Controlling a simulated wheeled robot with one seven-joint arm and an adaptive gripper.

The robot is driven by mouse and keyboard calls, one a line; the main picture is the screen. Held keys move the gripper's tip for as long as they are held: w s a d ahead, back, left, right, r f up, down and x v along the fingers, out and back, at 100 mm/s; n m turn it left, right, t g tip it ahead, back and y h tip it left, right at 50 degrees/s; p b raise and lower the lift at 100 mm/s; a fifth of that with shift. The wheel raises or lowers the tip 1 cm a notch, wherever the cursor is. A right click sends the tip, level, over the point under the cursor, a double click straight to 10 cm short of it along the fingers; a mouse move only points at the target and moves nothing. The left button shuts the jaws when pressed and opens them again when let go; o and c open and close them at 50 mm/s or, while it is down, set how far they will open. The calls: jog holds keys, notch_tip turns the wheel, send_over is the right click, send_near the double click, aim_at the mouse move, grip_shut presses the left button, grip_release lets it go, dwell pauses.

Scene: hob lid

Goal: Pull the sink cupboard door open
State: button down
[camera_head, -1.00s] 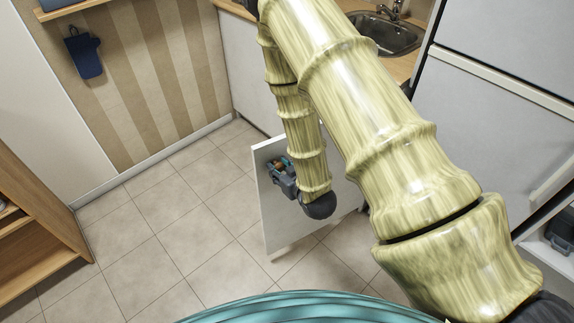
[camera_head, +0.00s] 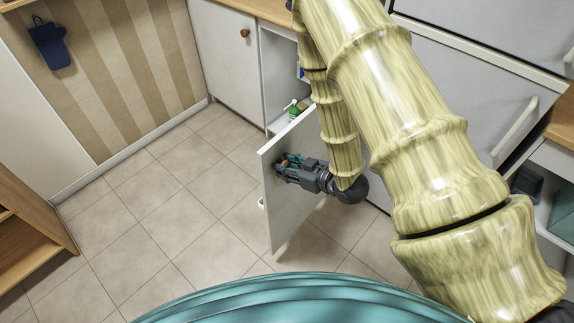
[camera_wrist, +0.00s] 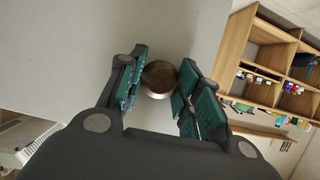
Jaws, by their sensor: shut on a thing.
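The sink cupboard door (camera_head: 284,212) is a white panel standing well open, out from the cabinet front. My gripper (camera_head: 286,164) is at the door's outer face, near its upper free edge. In the wrist view the round brown knob (camera_wrist: 159,77) sits between the two teal-padded fingers (camera_wrist: 160,88), and the gripper is shut on it. The open cupboard (camera_head: 278,72) shows behind the door, with a green bottle (camera_head: 293,110) inside near the floor. My arm hides part of the opening and the door's hinge side.
A closed white cupboard (camera_head: 228,58) with a brown knob stands left of the opening. Tiled floor (camera_head: 170,205) is clear to the door's left. A wooden shelf unit (camera_head: 30,235) stands at far left. A large grey-white appliance front (camera_head: 465,95) is on the right.

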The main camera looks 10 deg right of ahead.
dwell(0.3)
jog(key=c, duration=1)
grip_release()
jog(key=shift+a, duration=0.1)
jog(key=shift+o, duration=0.2)
jog(key=v, duration=1.2)
jog(key=shift+f, duration=0.15)
jog(key=s+d+f+m+g+h, duration=0.1)
jog(key=s+f+m+g+h, duration=0.2)
jog(key=f, duration=0.5)
jog(key=s+d+f+m+g+h, duration=0.1)
jog(key=s+f+g+h, duration=0.1)
jog(key=s+f, duration=0.5)
jog(key=s+f+m+g+h, duration=0.2)
jog(key=s+f+g, duration=0.3)
jog(key=s, duration=0.8)
notch_tip(320, 180, down, 3)
jog(key=shift+f+m+g+h, duration=0.1)
jog(key=shift+m+g+h, duration=0.3)
jog(key=shift+m, duration=0.5)
